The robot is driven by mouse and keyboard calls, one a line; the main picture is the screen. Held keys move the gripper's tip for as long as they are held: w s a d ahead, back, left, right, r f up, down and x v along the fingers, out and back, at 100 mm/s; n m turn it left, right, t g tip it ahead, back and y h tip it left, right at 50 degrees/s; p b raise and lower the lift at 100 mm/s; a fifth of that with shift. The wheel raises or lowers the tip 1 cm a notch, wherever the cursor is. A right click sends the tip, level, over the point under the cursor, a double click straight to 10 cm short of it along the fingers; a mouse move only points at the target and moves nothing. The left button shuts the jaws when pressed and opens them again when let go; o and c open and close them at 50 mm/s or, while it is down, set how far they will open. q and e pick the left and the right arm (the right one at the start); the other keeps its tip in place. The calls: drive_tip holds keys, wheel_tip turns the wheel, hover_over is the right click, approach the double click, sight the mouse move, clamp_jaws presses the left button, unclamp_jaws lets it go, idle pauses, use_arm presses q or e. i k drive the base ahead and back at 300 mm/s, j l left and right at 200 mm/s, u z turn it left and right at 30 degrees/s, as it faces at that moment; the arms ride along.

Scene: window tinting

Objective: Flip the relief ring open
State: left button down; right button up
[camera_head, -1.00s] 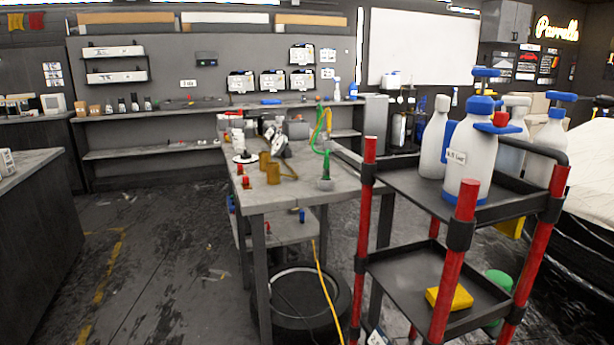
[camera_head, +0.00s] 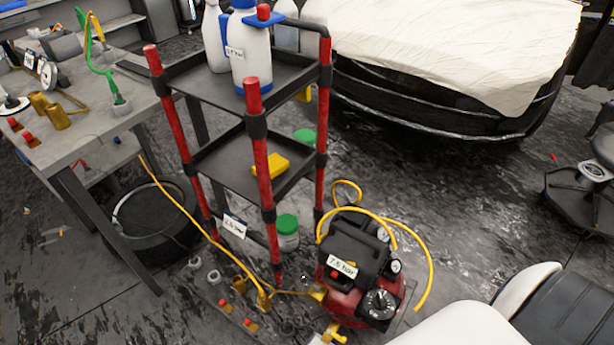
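A red and black compressor (camera_head: 345,297) stands on the floor right of the cart, low in the head view. It carries a "7.5 bar" label (camera_head: 342,266), a black knob (camera_head: 380,303) and two small gauges on its right side. A white pressure sprayer bottle (camera_head: 252,65) with a blue collar stands on the cart's top shelf. A small red part (camera_head: 263,11) shows by its collar. I cannot make out for certain a relief ring or its position. Neither of my grippers is in view.
The cart (camera_head: 205,85) has red posts and black shelves. A workbench (camera_head: 75,120) stands left, a covered car (camera_head: 450,60) behind, a stool (camera_head: 590,185) right. Floor between compressor and car is clear.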

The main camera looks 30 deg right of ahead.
sight(317, 289)
drive_tip(key=z, duration=0.95)
